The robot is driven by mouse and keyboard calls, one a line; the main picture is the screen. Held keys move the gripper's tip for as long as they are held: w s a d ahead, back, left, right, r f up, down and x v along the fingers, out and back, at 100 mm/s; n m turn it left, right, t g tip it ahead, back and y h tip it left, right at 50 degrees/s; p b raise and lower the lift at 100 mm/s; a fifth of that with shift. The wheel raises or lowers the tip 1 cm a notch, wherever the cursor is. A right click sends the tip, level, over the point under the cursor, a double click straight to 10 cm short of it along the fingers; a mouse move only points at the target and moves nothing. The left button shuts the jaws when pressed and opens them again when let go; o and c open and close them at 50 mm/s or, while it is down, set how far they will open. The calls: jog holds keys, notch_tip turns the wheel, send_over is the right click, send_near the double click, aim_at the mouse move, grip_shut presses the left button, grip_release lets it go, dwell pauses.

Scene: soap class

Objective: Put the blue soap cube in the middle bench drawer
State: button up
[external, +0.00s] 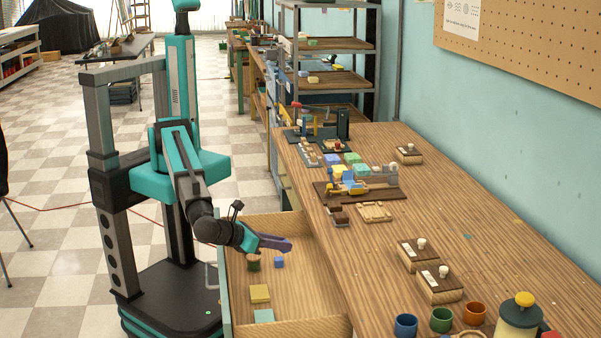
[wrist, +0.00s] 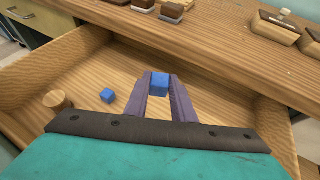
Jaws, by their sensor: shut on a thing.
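My gripper (wrist: 160,88) is shut on a blue soap cube (wrist: 159,80), which sits between the purple fingertips in the wrist view. In the external view my gripper (external: 288,245) reaches over an open bench drawer (external: 305,290); the held cube cannot be made out there. The wrist view also shows the drawer's wooden floor and walls (wrist: 75,52) below the gripper. Another small blue cube (wrist: 107,96) lies on the drawer floor, left of the fingers; it also shows in the external view (external: 279,262). Which drawer of the bench this is cannot be told.
A round wooden piece (wrist: 57,100) lies in the drawer near the second cube. A yellow block (external: 260,293) and a teal block (external: 263,316) lie nearer the drawer front in the external view. The benchtop (external: 440,200) overhangs beside the drawer, with soaps and cups on it.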

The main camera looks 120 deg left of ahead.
jog(key=shift+f, duration=2.1)
jog(key=shift+f, duration=1.85)
jog(key=shift+f+p, duration=0.3)
jog(key=shift+f, duration=0.3)
jog(key=o, duration=1)
